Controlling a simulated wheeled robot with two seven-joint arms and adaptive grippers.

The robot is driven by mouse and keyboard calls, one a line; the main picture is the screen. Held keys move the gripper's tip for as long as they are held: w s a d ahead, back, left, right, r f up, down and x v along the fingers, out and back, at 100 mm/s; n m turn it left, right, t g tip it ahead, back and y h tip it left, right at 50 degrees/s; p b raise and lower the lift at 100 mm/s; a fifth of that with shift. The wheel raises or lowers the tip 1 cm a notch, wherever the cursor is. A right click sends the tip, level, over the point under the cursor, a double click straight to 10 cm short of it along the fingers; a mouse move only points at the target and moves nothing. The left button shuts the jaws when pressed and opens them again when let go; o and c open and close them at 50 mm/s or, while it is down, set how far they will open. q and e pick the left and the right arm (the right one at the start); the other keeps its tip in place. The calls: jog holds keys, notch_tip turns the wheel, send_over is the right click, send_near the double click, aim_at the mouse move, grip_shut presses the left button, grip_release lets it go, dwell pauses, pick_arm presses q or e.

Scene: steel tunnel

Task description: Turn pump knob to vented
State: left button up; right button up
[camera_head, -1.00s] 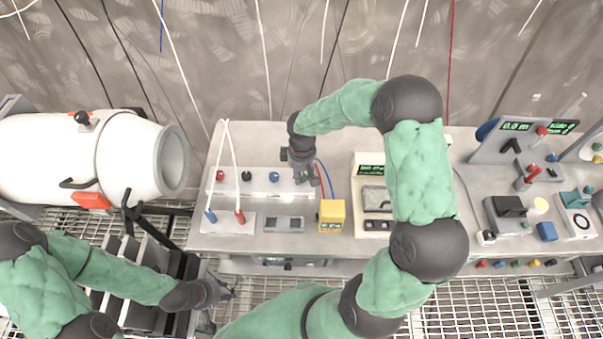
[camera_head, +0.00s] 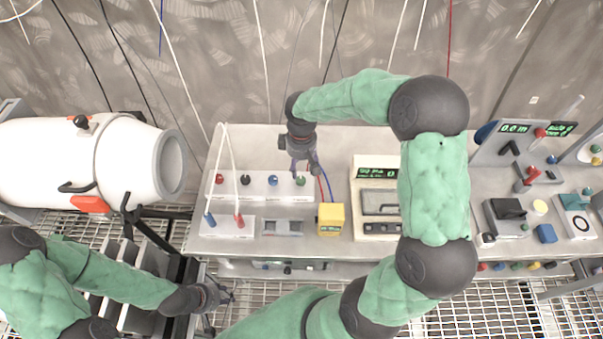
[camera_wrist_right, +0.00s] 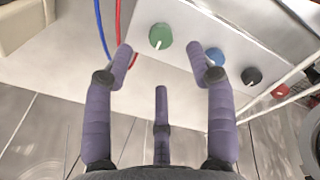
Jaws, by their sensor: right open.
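A row of coloured knobs sits on a white panel (camera_head: 259,190) at the left of the bench: red (camera_head: 220,179), black (camera_head: 245,179), blue (camera_head: 273,180) and green (camera_head: 300,181). I cannot tell which is the pump knob; no label is readable. My right gripper (camera_head: 304,169) is just behind the green knob. In the right wrist view its purple fingers (camera_wrist_right: 159,60) are spread and empty, with the green knob (camera_wrist_right: 160,36) ahead of and between the tips, apart from them. The blue knob (camera_wrist_right: 214,57) is near the right fingertip. My left gripper (camera_head: 222,296) is low, off the bench front; its jaw state is unclear.
A yellow box (camera_head: 331,219) and a beige instrument with a green display (camera_head: 378,173) stand to the right. Red and blue cables (camera_head: 324,186) run close beside my right gripper. A white cylindrical vessel (camera_head: 70,160) is at the left. White leads rise over the panel's left part.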

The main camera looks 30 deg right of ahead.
jog(key=shift+r, duration=2.25)
